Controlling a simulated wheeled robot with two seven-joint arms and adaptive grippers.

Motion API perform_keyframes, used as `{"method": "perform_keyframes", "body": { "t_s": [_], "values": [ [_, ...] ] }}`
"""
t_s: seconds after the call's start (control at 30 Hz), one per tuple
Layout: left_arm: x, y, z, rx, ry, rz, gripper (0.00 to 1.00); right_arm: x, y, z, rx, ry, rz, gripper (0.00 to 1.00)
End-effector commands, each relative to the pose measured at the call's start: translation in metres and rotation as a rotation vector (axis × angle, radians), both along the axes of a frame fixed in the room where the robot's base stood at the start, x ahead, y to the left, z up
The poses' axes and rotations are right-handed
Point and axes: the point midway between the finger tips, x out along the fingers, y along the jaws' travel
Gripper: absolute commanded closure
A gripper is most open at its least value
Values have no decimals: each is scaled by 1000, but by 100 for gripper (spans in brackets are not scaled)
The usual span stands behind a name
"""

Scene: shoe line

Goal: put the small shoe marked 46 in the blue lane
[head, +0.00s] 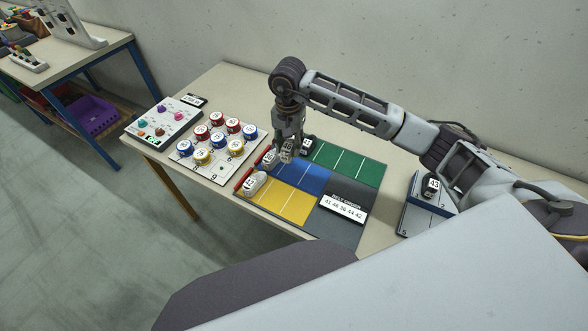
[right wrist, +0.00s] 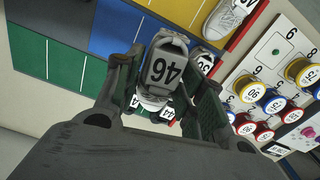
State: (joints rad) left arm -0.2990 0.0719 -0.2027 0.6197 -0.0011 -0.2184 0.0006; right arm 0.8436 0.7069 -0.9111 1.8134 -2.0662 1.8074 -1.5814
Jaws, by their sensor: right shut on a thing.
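My right gripper (head: 287,152) is over the blue lane's left part. In the right wrist view it (right wrist: 165,85) is shut on the grey shoe marked 46 (right wrist: 160,66), with a finger on each side. In the head view this shoe (head: 288,147) shows as a small grey shape at the fingertips. I cannot tell whether it touches the mat. The blue lane (head: 312,177) runs between the green lane (head: 350,165) and the yellow lane (head: 291,202). It also shows in the right wrist view (right wrist: 114,28). My left gripper is not in view.
A white shoe (head: 254,182) stands at the yellow lane's left end, another shoe (head: 270,158) at the blue lane's left end. A dark shoe (head: 306,144) is in the green lane. A shoe marked 43 (head: 431,186) stands on a grey stand (head: 416,217). Several spools (head: 218,118) stand on a white board at left.

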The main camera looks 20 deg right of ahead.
Motion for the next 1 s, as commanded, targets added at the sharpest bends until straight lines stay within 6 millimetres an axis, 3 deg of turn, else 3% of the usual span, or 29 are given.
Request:
{"method": "perform_keyframes", "body": {
  "t_s": [0.4, 0.8, 1.0],
  "values": [
    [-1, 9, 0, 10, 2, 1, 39, 1, -12, 0, -1, -1, -161, 85],
    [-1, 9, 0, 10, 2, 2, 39, 0, -12, -1, 0, 0, -168, 85],
    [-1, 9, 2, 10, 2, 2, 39, 0, -12, -13, 0, 4, -168, 85]
  ]
}}
